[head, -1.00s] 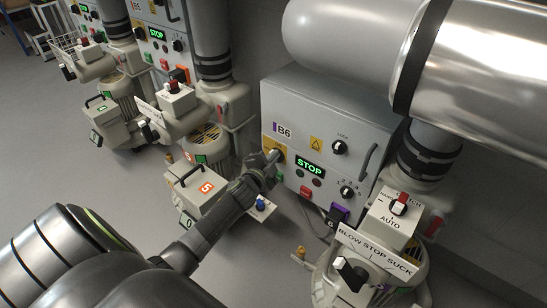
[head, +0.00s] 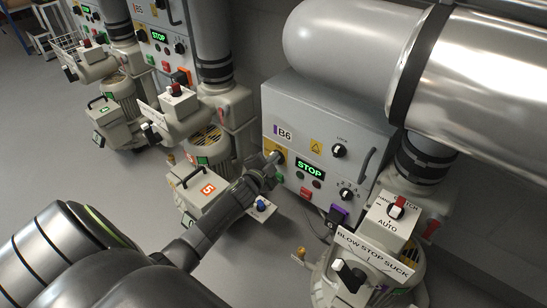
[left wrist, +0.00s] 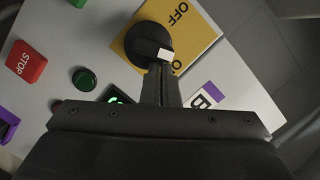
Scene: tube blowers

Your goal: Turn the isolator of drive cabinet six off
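Drive cabinet six is the grey box marked B6 (head: 330,115). Its isolator is a black rotary knob (left wrist: 148,43) with a white mark, on a yellow plate (left wrist: 190,35) lettered OFF in the left wrist view. In the head view the yellow plate (head: 268,148) is partly hidden by my gripper. My left gripper (head: 270,165) is at the isolator; its fingers (left wrist: 161,75) are close together and appear shut on the knob's handle, with the white mark at their tips. The cabinet's display (head: 310,168) reads STOP in green. My right gripper is not in view.
Big pipes (head: 360,45) overhang the cabinet. Similar cabinets stand farther left.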

